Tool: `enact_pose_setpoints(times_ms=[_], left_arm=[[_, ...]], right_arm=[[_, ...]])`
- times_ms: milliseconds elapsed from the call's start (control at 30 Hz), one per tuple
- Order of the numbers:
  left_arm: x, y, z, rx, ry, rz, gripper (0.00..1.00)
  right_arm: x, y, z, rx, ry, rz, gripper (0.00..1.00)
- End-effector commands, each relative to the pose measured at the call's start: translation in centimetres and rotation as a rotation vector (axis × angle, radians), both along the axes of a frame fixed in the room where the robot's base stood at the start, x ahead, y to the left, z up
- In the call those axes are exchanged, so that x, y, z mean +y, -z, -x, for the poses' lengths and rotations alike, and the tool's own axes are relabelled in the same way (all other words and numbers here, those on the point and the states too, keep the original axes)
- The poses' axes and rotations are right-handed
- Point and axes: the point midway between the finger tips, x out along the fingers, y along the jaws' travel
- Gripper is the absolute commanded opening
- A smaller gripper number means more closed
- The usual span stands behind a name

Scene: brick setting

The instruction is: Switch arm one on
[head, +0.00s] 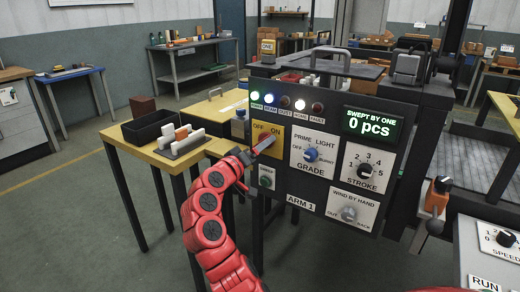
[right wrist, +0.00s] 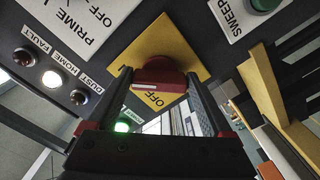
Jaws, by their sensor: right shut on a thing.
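The ARM 1 panel (head: 330,170) stands upright in front of me. On it is a yellow plate (head: 273,128) marked OFF and ON, with a red rotary switch. My right gripper (head: 263,145) is at this plate and partly hides the switch in the head view. In the right wrist view the red switch (right wrist: 158,74) sits between the two fingers of my right gripper (right wrist: 160,80), which are shut on it. Which way the switch points I cannot tell. My left gripper is not in view.
Green, blue and white lamps (head: 300,104) glow above the switch; the DUST and FAULT lamps look dark. A display (head: 372,125) reads 0 pcs. A GRADE knob (head: 311,155), STROKE knob (head: 366,170) and green SWEEP button (head: 266,181) sit close by. A yellow table (head: 160,158) stands left.

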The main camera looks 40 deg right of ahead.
Motion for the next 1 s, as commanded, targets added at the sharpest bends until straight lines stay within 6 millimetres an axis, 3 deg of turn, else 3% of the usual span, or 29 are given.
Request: enact_pose_setpoints(times_ms=[133,167,233,467,633,1000], left_arm=[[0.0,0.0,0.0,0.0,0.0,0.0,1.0],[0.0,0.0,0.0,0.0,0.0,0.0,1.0],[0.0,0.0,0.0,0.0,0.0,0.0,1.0],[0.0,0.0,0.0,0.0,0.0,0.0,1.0],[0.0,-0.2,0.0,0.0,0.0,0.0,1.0],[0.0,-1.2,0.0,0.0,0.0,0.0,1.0]], right_arm=[[0.0,0.1,0.0,-0.001,-0.001,-0.002,0.29],[0.0,0.1,0.0,-0.001,-0.001,-0.002,0.89],[0.0,0.0,0.0,0.0,-0.001,-0.002,1.0],[0.1,0.0,0.0,0.0,-0.001,0.0,1.0],[1.4,0.0,0.5,0.001,-0.001,0.001,1.0],[10.2,0.0,3.9,0.002,-0.008,0.003,1.0]])
